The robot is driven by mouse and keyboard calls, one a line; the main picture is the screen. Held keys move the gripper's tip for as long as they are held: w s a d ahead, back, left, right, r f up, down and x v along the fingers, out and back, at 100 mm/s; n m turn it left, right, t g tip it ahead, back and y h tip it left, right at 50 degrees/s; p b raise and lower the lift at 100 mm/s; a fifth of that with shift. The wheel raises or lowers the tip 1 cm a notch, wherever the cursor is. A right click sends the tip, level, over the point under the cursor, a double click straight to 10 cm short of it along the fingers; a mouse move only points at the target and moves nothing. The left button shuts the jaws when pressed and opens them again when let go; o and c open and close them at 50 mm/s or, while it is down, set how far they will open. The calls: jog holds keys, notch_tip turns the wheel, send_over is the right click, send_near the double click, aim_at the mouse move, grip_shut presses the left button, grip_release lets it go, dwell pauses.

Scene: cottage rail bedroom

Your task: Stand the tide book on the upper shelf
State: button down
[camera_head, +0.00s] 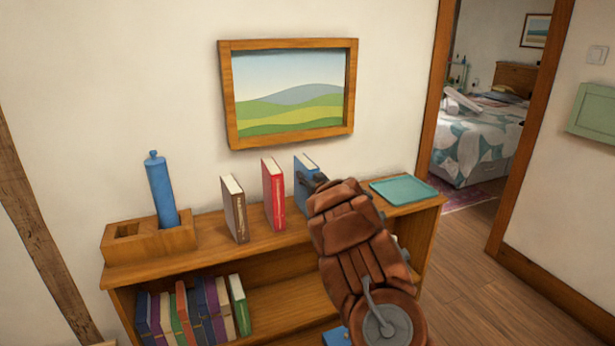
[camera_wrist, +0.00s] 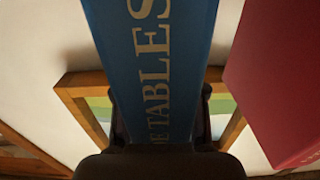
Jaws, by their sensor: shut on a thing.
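The blue tide book (camera_head: 303,179) is upright in my gripper (camera_head: 313,182) at the shelf's top board (camera_head: 265,241), to the right of the red book. In the wrist view its blue spine (camera_wrist: 158,60) fills the middle, with the letters "TABLES" readable. My gripper (camera_wrist: 160,135) is shut on the book. My brown arm hides the book's lower part in the head view, so I cannot tell whether its bottom edge touches the board.
A red book (camera_head: 273,194) and a brown book (camera_head: 234,209) stand to the left. A wooden holder (camera_head: 150,242) with a blue cylinder (camera_head: 162,190) is at the left end, a teal tray (camera_head: 404,190) at the right. Several books (camera_head: 195,312) fill the lower shelf's left.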

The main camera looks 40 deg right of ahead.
jog(key=shift+f, duration=0.45)
jog(key=c, duration=0.7)
grip_release()
jog(key=shift+o, duration=0.2)
jog(key=b+v, duration=0.3)
jog(key=v, duration=0.9)
jog(key=shift+a, duration=0.1)
